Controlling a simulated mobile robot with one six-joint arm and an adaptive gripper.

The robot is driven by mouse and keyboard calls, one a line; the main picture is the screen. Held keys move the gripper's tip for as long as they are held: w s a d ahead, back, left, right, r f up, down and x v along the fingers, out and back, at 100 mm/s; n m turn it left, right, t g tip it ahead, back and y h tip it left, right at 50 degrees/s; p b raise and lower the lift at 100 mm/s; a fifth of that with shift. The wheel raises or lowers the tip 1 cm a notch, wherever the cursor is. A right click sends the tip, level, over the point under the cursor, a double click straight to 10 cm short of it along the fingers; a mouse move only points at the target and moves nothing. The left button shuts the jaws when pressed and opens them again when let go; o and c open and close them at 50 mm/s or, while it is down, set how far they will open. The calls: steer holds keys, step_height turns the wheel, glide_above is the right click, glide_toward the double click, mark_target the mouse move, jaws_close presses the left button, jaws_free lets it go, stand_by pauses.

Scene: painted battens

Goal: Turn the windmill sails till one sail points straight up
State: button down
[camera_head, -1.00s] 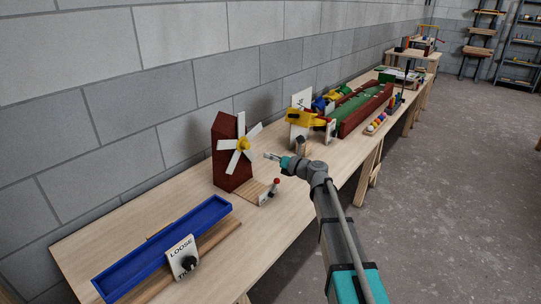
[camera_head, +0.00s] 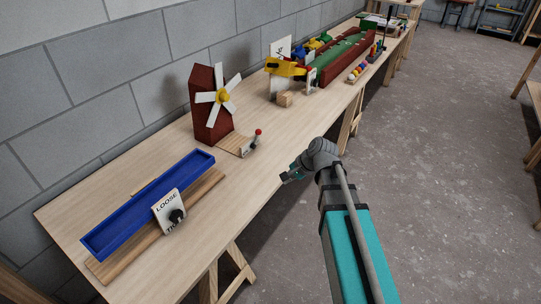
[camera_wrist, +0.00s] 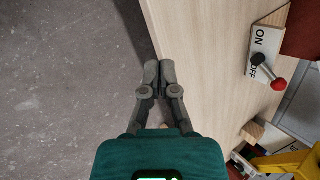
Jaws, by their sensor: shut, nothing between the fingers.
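The windmill (camera_head: 204,122) is a dark red tower standing on the bench near the wall. Its white sails (camera_head: 232,84) spread around a yellow hub (camera_head: 222,97). One sail points roughly upward in the head view; I cannot tell whether it is exactly upright. A red-knobbed lever (camera_head: 256,138) stands on a small wooden base in front of the tower. In the wrist view the lever (camera_wrist: 267,71) crosses a plate marked ON and OFF (camera_wrist: 258,42). My gripper (camera_wrist: 159,70) is shut and empty. It also shows in the head view (camera_head: 287,177), at the bench's front edge, apart from the windmill.
A blue tray (camera_head: 150,205) and a LOOSE/TIGHT plate (camera_head: 167,211) with a black knob are at the near left. A yellow piece (camera_head: 285,67), a wooden block (camera_head: 286,99) and a green-and-red trough (camera_head: 345,52) stand farther along. The bench (camera_head: 225,180) is clear before my gripper.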

steer(key=s+d+f+n+g+h, duration=0.2)
steer(key=s+d+n+h, duration=0.4)
steer(key=s+d, duration=0.6)
steer(key=f+n, duration=0.1)
steer(key=n, duration=0.1)
steer(key=shift+n+g, duration=0.3)
steer(key=shift+n, duration=0.1)
